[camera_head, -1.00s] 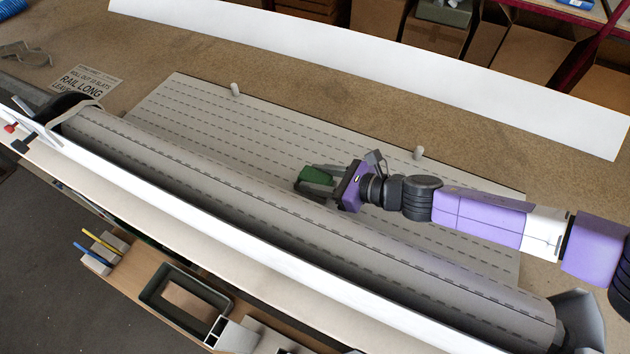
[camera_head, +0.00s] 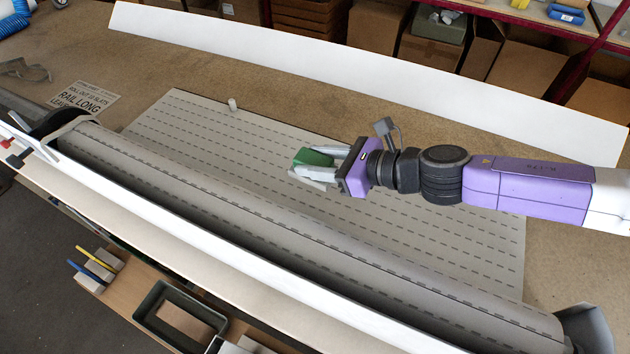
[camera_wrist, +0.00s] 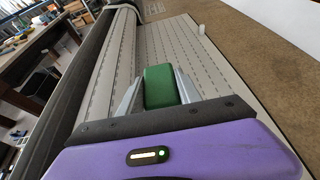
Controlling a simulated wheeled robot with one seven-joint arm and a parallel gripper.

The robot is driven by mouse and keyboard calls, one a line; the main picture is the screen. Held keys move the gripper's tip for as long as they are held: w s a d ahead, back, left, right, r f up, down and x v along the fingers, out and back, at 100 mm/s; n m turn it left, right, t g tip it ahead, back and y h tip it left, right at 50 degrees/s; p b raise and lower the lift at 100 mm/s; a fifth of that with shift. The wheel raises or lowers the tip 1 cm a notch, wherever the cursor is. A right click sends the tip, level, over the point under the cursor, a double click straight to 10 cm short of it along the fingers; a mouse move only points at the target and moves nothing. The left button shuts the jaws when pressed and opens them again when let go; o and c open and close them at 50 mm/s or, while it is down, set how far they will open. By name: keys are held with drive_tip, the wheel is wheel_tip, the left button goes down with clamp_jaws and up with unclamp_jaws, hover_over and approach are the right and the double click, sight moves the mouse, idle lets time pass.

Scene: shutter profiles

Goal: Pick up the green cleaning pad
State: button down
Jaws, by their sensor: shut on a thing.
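The green cleaning pad (camera_head: 314,157) is between the two fingers of my gripper (camera_head: 312,168). My gripper is shut on it and holds it above the grey slatted sheet (camera_head: 200,125). In the wrist view the green pad (camera_wrist: 160,86) sits upright between the fingers, with a finger at its left and its right side. The pad's underside is hidden.
A long grey roll (camera_head: 290,240) lies along the front of the sheet. A white rail (camera_head: 380,75) lies along the back of the bench. A small grey peg (camera_head: 232,104) stands at the sheet's back edge. A paper sign (camera_head: 85,96) lies at the left.

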sight(315, 159)
wheel_tip(315, 159, up, 9)
drive_tip(key=p, duration=0.5)
drive_tip(key=shift+f, duration=0.15)
